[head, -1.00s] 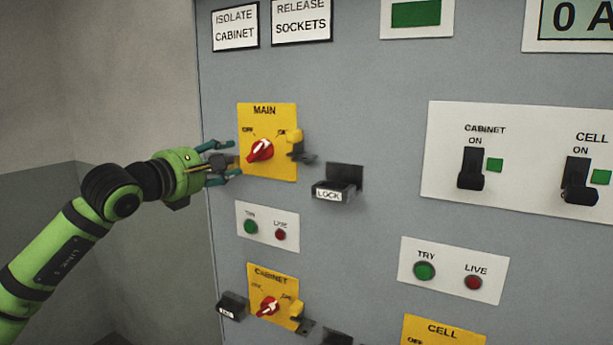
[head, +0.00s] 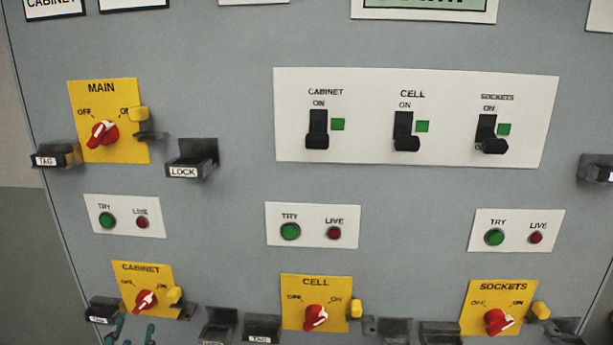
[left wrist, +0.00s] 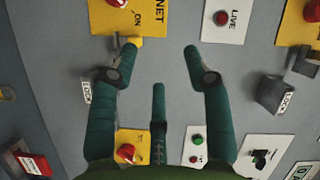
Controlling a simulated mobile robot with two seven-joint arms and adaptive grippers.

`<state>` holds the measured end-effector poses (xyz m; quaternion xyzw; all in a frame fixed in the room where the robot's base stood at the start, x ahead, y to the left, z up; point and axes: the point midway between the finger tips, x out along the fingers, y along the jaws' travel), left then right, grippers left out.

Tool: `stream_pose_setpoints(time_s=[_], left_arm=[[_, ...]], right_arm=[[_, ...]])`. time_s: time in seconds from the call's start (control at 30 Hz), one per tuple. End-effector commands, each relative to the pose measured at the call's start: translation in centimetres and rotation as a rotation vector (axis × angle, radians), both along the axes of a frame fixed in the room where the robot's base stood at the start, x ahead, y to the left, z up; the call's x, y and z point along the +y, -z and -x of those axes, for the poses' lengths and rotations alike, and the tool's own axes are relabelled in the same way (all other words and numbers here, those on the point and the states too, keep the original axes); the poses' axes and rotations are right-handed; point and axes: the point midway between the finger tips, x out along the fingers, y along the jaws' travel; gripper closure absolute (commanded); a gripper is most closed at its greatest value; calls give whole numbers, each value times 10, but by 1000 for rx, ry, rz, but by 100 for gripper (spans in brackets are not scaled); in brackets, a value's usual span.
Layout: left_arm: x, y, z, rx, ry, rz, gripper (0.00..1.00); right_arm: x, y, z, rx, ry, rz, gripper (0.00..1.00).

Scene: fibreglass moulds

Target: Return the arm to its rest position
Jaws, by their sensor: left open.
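My left gripper (head: 134,330) shows only by its teal fingertips at the bottom left of the head view, just below the yellow CABINET switch plate (head: 133,275). In the left wrist view the gripper (left wrist: 160,52) has its fingers spread wide, with nothing between them, facing the grey panel (left wrist: 165,25). I cannot tell how far the fingertips are from the panel. The rest of the left arm is outside the head view. My right gripper is in neither current view.
The grey panel (head: 235,185) fills the head view. The MAIN switch (head: 103,133) has its TAG holder (head: 56,155) and LOCK holder (head: 192,160) projecting beside it. CELL (head: 316,318) and SOCKETS (head: 498,321) switches, with more black holders, line the bottom.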

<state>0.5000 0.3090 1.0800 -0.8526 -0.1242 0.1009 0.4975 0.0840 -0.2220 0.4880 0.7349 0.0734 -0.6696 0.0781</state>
Motion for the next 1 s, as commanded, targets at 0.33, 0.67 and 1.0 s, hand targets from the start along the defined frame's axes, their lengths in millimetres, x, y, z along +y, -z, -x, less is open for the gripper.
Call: stream_pose_setpoints(time_s=[0.33, 0.67, 1.0], left_arm=[[-54, 174, 135, 616, -202, 643, 51], [-114, 220, 237, 985, -296, 928, 51], [-117, 312, 226, 1033, -316, 918, 51]], right_arm=[[0, 0, 0, 0, 0, 0, 60], [0, 0, 0, 0, -1, 0, 60], [0, 0, 0, 0, 0, 0, 60]])
